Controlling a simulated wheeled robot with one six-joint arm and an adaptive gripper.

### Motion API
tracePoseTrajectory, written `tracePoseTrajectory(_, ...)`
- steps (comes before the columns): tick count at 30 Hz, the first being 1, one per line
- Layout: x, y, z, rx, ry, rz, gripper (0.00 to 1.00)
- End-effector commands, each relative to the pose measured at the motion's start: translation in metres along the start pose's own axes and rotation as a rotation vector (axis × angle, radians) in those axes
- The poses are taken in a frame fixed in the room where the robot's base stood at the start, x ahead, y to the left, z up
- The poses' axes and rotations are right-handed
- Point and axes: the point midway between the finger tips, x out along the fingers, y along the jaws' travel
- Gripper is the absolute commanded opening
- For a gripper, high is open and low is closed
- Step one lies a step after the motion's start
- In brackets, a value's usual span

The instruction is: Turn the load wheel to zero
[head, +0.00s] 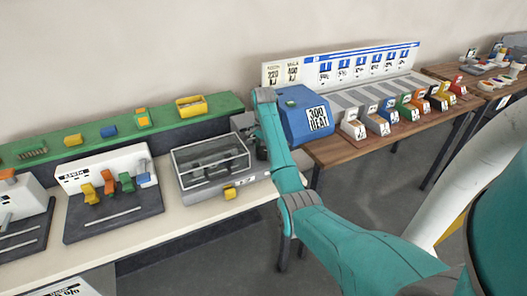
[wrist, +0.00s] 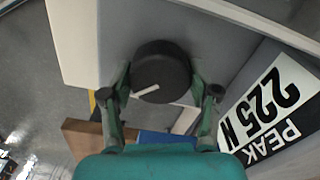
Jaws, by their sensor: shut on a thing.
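The load wheel (wrist: 160,65) is a round black knob in the wrist view, on the face of a grey housing. A short white mark (wrist: 148,93) on it points toward the lower left. My gripper (wrist: 160,85) has one finger on each side of the wheel and is shut on it. In the head view my gripper (head: 262,147) is mostly hidden behind my teal arm, at the right end of a grey machine with a clear lid (head: 210,155); the wheel cannot be made out there. No zero mark is legible.
A white plate reading "PEAK 225 N" (wrist: 268,108) is close on the right in the wrist view. A blue box marked "300 HEAT" (head: 308,116) stands beside my arm in the head view. Clamp fixtures (head: 110,190) are at the left, colored blocks (head: 400,109) on the right bench.

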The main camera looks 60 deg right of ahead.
Motion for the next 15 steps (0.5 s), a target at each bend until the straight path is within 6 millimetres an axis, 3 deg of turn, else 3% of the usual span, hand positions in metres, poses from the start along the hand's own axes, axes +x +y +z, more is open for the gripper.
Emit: tracePoseTrajectory(15, 0.0007, 0.0003, 0.0, -0.49, 0.0, 0.0, 0.26)
